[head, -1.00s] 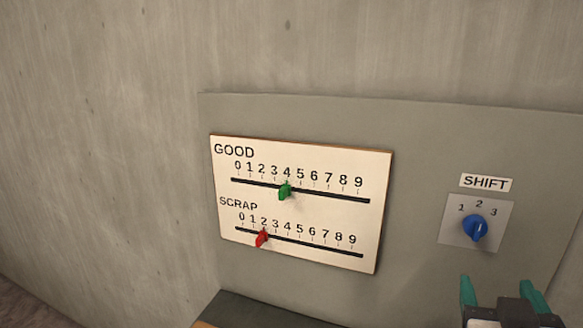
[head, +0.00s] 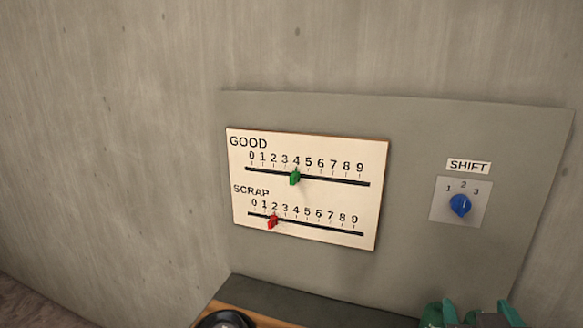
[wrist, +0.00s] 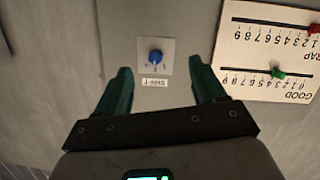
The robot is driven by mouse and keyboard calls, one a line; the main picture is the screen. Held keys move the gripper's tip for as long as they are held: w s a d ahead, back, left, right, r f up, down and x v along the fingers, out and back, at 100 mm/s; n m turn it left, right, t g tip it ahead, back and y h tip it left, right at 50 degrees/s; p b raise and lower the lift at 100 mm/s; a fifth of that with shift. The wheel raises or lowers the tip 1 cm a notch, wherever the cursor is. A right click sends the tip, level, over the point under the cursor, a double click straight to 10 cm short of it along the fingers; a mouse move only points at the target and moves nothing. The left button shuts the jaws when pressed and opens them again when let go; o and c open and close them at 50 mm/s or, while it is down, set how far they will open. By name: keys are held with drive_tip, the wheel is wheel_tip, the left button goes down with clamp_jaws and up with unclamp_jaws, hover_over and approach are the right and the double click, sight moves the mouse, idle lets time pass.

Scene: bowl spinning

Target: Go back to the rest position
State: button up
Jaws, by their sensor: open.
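My gripper (head: 472,314) shows at the bottom right of the head view, with green fingers partly cut off by the lower edge. In the wrist view my gripper (wrist: 162,92) is open, with nothing between its fingers. The blue SHIFT knob (head: 460,205) on the grey panel is above my gripper in the head view. It also shows in the wrist view (wrist: 155,57), beyond the fingertips and apart from them. The cream board (head: 310,204) carries a green GOOD slider (head: 294,177) at about 4 and a red SCRAP slider (head: 273,221) at about 2.
The grey panel (head: 400,130) stands against a concrete wall (head: 110,120). Below it is a wooden-edged ledge (head: 262,317) with a dark round bowl-like thing (head: 226,319), cut off by the lower edge. The space in front of the board looks clear.

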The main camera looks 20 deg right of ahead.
drive_tip(key=s+a+f+n+g+y, duration=0.1)
drive_tip(key=s+f+g+y, duration=0.1)
drive_tip(key=f, duration=0.7)
drive_tip(key=s+a+f+n+g+y, duration=0.1)
drive_tip(key=s+a+f+g+y, duration=0.1)
drive_tip(key=s+f, duration=0.3)
drive_tip(key=s+a+f+n+g+y, duration=0.1)
drive_tip(key=s+f+g, duration=0.3)
drive_tip(key=f, duration=0.9)
drive_tip(key=shift+s+a+y, duration=0.1)
drive_tip(key=shift+a+y, duration=0.05)
drive_tip(key=shift+y, duration=0.75)
drive_tip(key=s+a+f+n+g+y+b, duration=0.1)
drive_tip(key=s+a+f+g+y+b, duration=0.1)
drive_tip(key=s+f, duration=0.4)
wheel_tip(320, 180, down, 3)
drive_tip(key=shift+s+a+f+g+b, duration=0.15)
drive_tip(key=shift+s+a+g+b, duration=0.25)
drive_tip(key=shift+a+g+b, duration=0.35)
drive_tip(key=shift+d, duration=0.1)
